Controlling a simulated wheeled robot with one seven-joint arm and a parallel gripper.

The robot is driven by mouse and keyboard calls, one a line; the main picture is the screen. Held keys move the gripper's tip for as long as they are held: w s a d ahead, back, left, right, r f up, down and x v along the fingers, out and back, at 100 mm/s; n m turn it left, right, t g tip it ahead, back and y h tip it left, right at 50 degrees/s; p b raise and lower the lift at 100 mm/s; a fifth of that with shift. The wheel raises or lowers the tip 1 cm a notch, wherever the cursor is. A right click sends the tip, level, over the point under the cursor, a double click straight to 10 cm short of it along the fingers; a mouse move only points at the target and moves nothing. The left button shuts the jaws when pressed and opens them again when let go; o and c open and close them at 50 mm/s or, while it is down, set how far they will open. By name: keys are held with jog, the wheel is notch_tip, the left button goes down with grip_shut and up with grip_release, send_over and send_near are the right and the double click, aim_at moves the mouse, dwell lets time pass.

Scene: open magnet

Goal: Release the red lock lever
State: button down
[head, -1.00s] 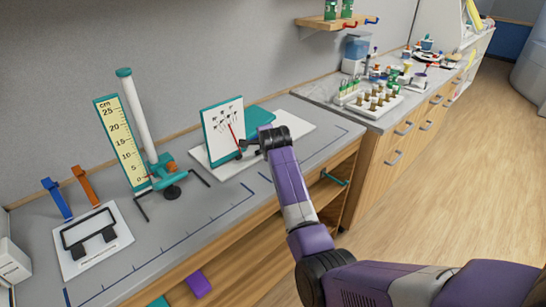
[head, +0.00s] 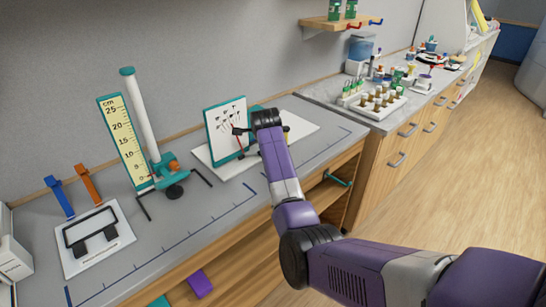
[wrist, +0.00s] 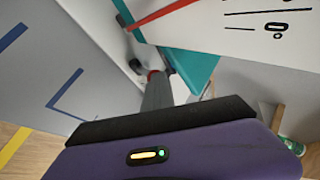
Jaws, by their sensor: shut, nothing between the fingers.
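A white upright dial panel (head: 226,118) with a teal edge stands on a white base plate (head: 290,133). A thin red pointer shows on its face, and in the wrist view the red pointer (wrist: 170,11) lies against the white dial. A small red piece (wrist: 152,73) shows beside the tip of a grey shaft in the wrist view; I cannot tell whether it is the lock lever. My gripper (head: 236,131) is shut and empty, close in front of the panel's right part. It hides the panel's lower right, and contact cannot be told.
A teal stand with a yellow centimetre scale (head: 125,140) is left of the panel. A white plate with a black frame (head: 118,232) and blue and orange clips lie further left. A tube rack (head: 378,103) stands right. The bench front is mostly clear.

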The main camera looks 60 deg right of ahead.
jog(key=shift+r+p, duration=0.55)
jog(key=shift+r, duration=0.2)
jog(key=shift+r, duration=0.1)
